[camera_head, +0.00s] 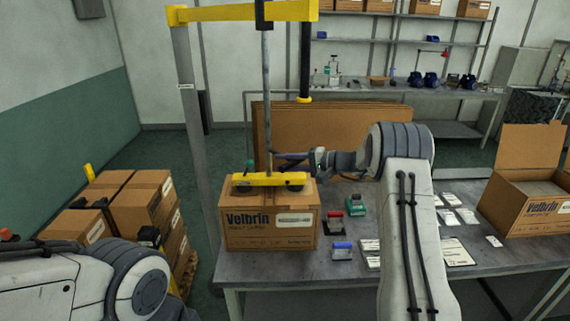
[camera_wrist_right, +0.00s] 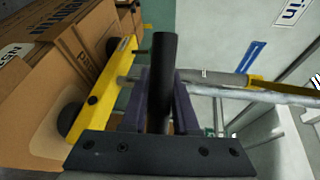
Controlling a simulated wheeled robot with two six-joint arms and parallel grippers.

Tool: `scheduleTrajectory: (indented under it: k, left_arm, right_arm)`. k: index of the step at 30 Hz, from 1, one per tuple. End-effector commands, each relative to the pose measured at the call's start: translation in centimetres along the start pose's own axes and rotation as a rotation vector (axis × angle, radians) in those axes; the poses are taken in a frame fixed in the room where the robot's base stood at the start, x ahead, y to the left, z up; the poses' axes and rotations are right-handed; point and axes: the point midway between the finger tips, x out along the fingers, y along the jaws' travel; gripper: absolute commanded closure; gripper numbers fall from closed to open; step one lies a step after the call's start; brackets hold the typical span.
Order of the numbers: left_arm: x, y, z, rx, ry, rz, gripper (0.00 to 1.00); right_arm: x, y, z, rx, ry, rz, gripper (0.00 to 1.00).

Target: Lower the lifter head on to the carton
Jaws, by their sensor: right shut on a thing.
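The carton (camera_head: 268,230), a closed brown Velbrin box, stands upright on the table. The lifter head, a yellow bar (camera_head: 268,179) with dark suction cups, lies level over the carton's top. In the right wrist view the yellow bar (camera_wrist_right: 100,90) and a cup (camera_wrist_right: 70,119) are close against the carton (camera_wrist_right: 40,95); I cannot tell whether the cups touch. My right gripper (camera_head: 284,157) is shut on the lifter's dark handle (camera_wrist_right: 164,75), just above the bar. A grey tube (camera_head: 266,90) rises from the head. My left arm is at lower left; its gripper is not visible.
A yellow overhead beam (camera_head: 245,12) on a grey post (camera_head: 195,120) carries the lifter. Small devices (camera_head: 356,205) and labels lie right of the carton. An open carton (camera_head: 525,200) is at right. Stacked cartons (camera_head: 140,205) stand on a pallet at left.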

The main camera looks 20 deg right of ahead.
Motion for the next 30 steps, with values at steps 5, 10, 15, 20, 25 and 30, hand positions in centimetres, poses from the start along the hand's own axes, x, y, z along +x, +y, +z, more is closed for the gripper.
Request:
scheduleTrajectory:
  k: [5, 10, 15, 20, 25, 30]
  left_arm:
    - [0.0, 0.0, 0.0, 0.0, 0.0, 0.0, 0.5]
    - [-0.1, 0.0, 0.0, 0.0, 0.0, 0.0, 0.5]
    - [0.0, 0.0, 0.0, 0.0, 0.0, 0.0, 0.5]
    - [0.7, -0.1, 0.0, 0.0, 0.0, 0.0, 0.5]
    - [2.1, -0.1, 0.1, 0.0, 0.0, 0.0, 0.5]
    - [3.2, -0.2, 0.2, 0.001, 0.0, 0.0, 0.5]
  right_arm:
    - [0.0, 0.4, 0.0, 0.008, -0.001, 0.008, 0.57]
    - [0.0, 0.3, 0.0, 0.005, 0.0, 0.005, 0.43]
    - [-0.1, 0.1, 0.0, 0.003, 0.0, 0.003, 0.43]
    - [-1.2, 0.3, -0.1, 0.002, 0.002, 0.002, 0.43]
    - [-4.5, 0.5, -0.1, 0.002, 0.005, 0.001, 0.43]
    - [-7.8, 0.5, -0.1, 0.003, 0.004, 0.003, 0.43]
